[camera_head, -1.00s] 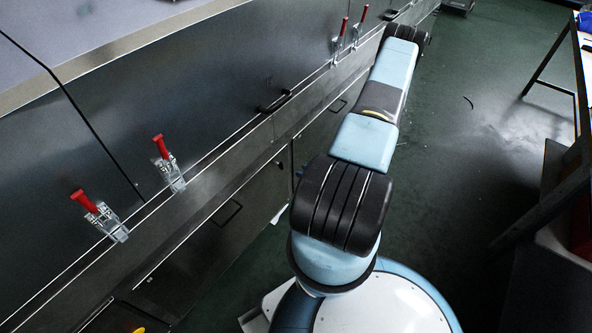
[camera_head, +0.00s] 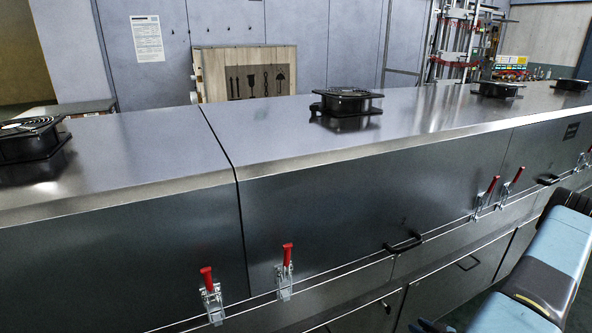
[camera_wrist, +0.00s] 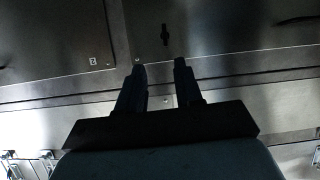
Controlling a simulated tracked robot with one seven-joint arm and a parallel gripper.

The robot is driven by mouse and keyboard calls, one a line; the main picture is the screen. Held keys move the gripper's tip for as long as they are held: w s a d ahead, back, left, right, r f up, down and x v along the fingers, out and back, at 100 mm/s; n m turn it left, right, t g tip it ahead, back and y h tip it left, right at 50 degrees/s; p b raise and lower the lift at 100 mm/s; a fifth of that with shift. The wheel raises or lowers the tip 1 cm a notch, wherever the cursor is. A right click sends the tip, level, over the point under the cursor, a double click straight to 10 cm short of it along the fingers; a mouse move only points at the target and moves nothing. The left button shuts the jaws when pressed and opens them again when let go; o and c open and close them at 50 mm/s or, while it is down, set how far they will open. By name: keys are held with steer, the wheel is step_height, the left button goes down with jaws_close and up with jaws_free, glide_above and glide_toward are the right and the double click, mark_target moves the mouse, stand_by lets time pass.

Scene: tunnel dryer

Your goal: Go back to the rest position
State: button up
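My gripper (camera_wrist: 159,72) shows in the wrist view as a dark silhouette. Its two fingers stand apart with nothing between them. Beyond the fingers are the dryer's metal panels (camera_wrist: 220,30), with a small dark fitting above the gap. In the head view only blue and black links of my arm show at the lower right; the gripper itself is outside that view.
The long metal dryer (camera_head: 340,205) fills the head view. Red-handled toggle clamps (camera_head: 210,292) and a black handle (camera_head: 404,244) stick out from its front. Black fans (camera_head: 346,101) sit on top. A wooden crate (camera_head: 247,62) stands behind it.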

steer(key=w+d+r+n+g+h, duration=0.1)
steer(key=w+d+r+g+h, duration=0.15)
steer(key=w+r, duration=0.45)
steer(key=w+d+r+n+g+h, duration=0.15)
steer(key=d+r, duration=0.25)
steer(key=r, duration=0.7)
steer(key=w+a+r+m+g+h, duration=0.1)
steer(key=a+r+h, duration=0.1)
steer(key=r, duration=0.8)
steer(key=w+a+r+m+g+h, duration=0.1)
steer(key=a+r+m, duration=0.15)
steer(key=r, duration=0.75)
steer(key=s+a+r+m, duration=0.1)
steer(key=s+a+r, duration=0.3)
steer(key=a+r, duration=0.3)
steer(key=s+a+r+m, duration=0.1)
steer(key=s+a+r, duration=0.35)
steer(key=r, duration=0.35)
steer(key=s+a+r+y, duration=0.1)
steer(key=s+a+r, duration=0.3)
steer(key=s+a, duration=0.2)
steer(key=s+a+r+m+y, duration=0.1)
steer(key=s+a+r, duration=0.3)
steer(key=s+a, duration=0.3)
steer(key=s, duration=0.3)
steer(key=shift+s+g+y, duration=0.3)
